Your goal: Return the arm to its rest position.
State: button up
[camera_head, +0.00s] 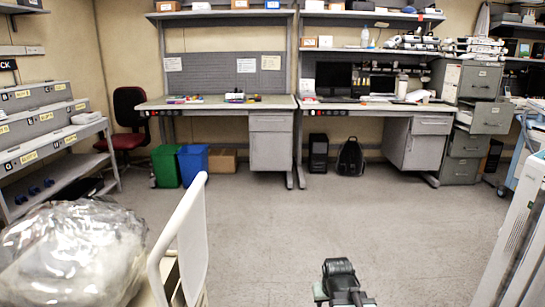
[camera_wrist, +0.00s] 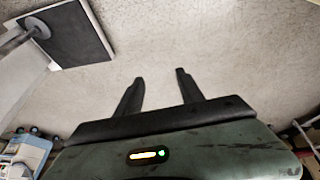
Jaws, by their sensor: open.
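My gripper (camera_wrist: 160,84) shows in the wrist view, its two dark fingers apart with nothing between them. Behind the fingers is the pale ceiling or upper wall. In the head view a dark part of my arm (camera_head: 342,278) shows at the bottom centre, above the grey floor. The gripper's fingers cannot be made out there. No infusion pump can be made out for certain in either view.
A clear plastic-wrapped bundle (camera_head: 72,255) and a white panel (camera_head: 183,240) stand at the lower left. A pale cabinet (camera_head: 522,235) is at the right edge. Workbenches (camera_head: 215,103) line the back wall. The floor (camera_head: 300,220) between is clear.

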jog(key=s+a+g+p, duration=0.1)
jog(key=s+g+p, duration=0.1)
jog(key=s+g, duration=0.5)
notch_tip(320, 180, up, 29)
jog(key=s+t+p, duration=0.2)
jog(key=p, duration=2.6)
jog(key=shift+a+m+t+y+p, duration=0.15)
jog(key=shift+m+t+y+p, duration=0.15)
jog(key=shift+p, duration=0.05)
jog(key=shift+s, duration=0.1)
